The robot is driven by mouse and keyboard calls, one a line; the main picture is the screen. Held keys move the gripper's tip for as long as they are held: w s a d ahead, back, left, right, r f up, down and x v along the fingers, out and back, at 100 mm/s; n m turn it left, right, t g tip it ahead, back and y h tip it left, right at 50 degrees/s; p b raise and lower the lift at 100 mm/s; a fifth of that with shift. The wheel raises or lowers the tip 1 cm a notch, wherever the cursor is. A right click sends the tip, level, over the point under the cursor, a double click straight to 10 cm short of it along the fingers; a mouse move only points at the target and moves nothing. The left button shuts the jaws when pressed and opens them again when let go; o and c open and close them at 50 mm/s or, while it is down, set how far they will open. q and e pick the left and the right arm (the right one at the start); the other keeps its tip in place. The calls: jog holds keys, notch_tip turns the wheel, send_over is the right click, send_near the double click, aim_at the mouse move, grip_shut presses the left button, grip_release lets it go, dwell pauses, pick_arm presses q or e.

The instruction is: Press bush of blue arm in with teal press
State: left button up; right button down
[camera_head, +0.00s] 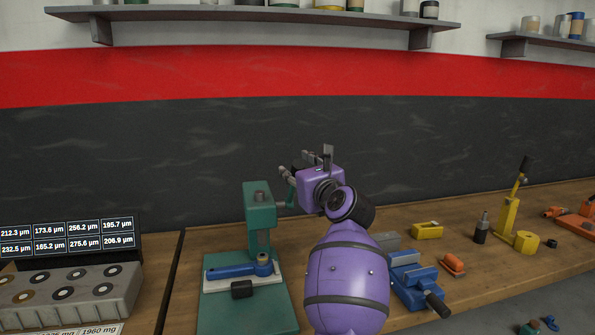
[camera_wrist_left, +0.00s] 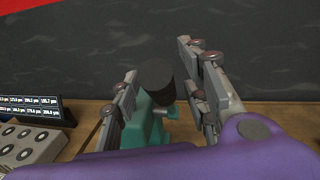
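The teal press (camera_head: 260,215) stands on the bench, with a ram over its base plate. The blue arm (camera_head: 232,270) lies flat on the plate, its round end with a small bush (camera_head: 263,258) under the ram. Whether the bush is seated I cannot tell. My left gripper (camera_head: 300,168) is up beside the press's right side, at its lever. In the left wrist view its fingers (camera_wrist_left: 165,95) are apart, with the dark knob (camera_wrist_left: 155,80) of the lever between them; I see no clear grip on it. My right gripper is not in view.
A grey tray (camera_head: 70,300) of rings and a display (camera_head: 70,240) stand at the left. A blue vise (camera_head: 415,280), a yellow block (camera_head: 427,230), an orange part (camera_head: 453,264) and a yellow press (camera_head: 510,215) are at the right. Shelves run above.

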pick_arm(q)
jog(key=c, duration=0.8)
grip_shut()
jog(key=shift+f, duration=0.1)
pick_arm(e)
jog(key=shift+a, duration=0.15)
